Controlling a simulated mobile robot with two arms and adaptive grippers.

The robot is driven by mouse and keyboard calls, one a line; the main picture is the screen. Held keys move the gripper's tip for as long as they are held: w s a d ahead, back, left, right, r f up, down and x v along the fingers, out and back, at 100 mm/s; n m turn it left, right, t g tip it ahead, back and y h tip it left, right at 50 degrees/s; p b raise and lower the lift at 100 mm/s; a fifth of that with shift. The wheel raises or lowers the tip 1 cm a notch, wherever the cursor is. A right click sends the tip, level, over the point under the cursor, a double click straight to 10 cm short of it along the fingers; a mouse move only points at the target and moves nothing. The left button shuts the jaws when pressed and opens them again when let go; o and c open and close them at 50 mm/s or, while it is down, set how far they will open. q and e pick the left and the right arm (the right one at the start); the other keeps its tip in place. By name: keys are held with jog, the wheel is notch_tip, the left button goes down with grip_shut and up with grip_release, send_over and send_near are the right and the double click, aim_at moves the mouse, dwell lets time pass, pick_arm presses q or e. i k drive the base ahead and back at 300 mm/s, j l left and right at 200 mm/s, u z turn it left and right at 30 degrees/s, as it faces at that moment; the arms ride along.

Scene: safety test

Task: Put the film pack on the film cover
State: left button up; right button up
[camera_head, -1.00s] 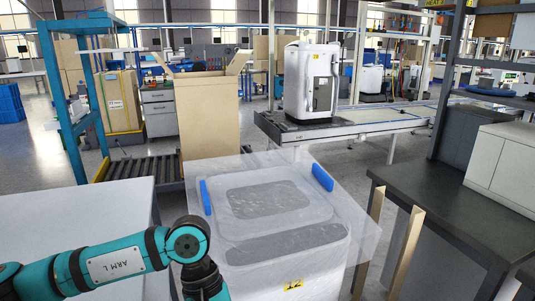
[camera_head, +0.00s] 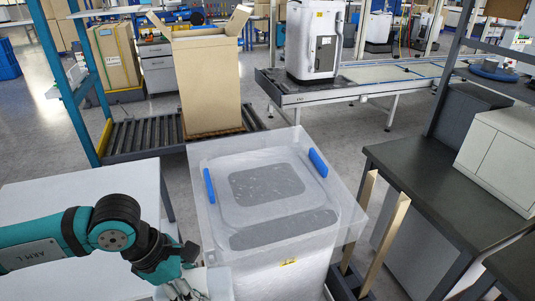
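A clear film cover (camera_head: 211,157) lies over the top of a white box-shaped appliance (camera_head: 270,278) in front of me. It has a blue strip (camera_head: 209,185) on its left and another blue strip (camera_head: 318,162) on its right. My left gripper (camera_head: 184,284) points down beside the appliance's front left side, near the bottom edge. A pale thing (camera_head: 217,284) shows by its fingers; I cannot tell if it is a film pack or if it is held. The fingers are too small and cut off to read. My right gripper is not in view.
A white table (camera_head: 80,190) is at the left, under my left arm. A tall open carton (camera_head: 208,85) stands on rollers behind. A wooden post pair (camera_head: 385,240) and a dark bench (camera_head: 440,190) are at the right. A conveyor (camera_head: 370,85) carries another appliance (camera_head: 315,40).

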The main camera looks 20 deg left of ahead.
aim_at(263, 192)
jog(key=i, duration=0.9)
